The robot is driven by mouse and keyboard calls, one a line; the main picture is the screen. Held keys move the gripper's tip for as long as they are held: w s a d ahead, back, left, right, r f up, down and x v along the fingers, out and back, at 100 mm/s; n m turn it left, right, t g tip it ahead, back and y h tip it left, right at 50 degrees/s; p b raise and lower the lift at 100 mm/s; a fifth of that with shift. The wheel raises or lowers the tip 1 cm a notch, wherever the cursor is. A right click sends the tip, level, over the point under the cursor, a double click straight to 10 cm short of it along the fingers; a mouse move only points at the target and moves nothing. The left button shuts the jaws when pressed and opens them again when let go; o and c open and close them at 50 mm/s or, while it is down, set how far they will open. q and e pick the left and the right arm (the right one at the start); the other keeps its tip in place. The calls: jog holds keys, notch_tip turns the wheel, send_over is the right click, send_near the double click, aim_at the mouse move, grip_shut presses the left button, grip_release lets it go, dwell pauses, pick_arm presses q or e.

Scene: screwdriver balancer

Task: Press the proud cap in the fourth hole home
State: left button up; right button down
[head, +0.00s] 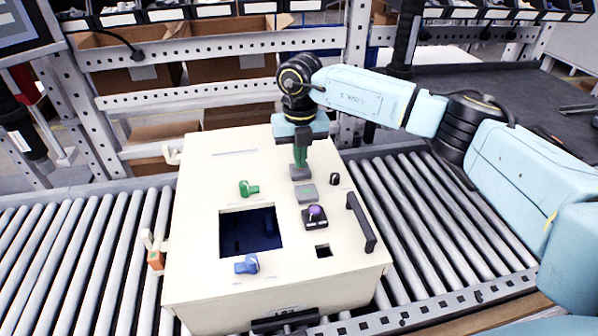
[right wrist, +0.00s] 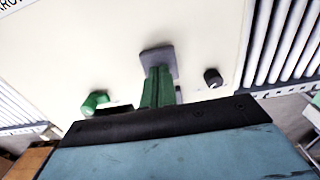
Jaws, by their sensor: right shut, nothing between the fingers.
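A cream box (head: 200,235) stands on the roller conveyor, with a row of square places along the right part of its top. My right gripper (head: 300,166) is shut and points down at the far end of that row. Its green fingertips are at a grey square cap (head: 301,174), which also shows in the right wrist view (right wrist: 158,58). I cannot tell whether they touch it or how proud it stands. Nearer lie a grey-green square cap (head: 306,194), a black square piece with a purple knob (head: 315,213) and an open square hole (head: 323,251). My left gripper is out of view.
A green knob (head: 249,188), a blue knob (head: 247,265) and a large dark opening (head: 250,232) are left of the row. A small black knob (head: 334,179) and a black handle (head: 361,222) are to its right. Conveyor rollers (head: 430,220) flank the box.

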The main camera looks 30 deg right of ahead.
jog(key=shift+f, duration=0.4)
dwell(0.4)
jog(key=shift+r, duration=0.15)
jog(key=shift+r+p, duration=1.6)
jog(key=shift+r, duration=0.8)
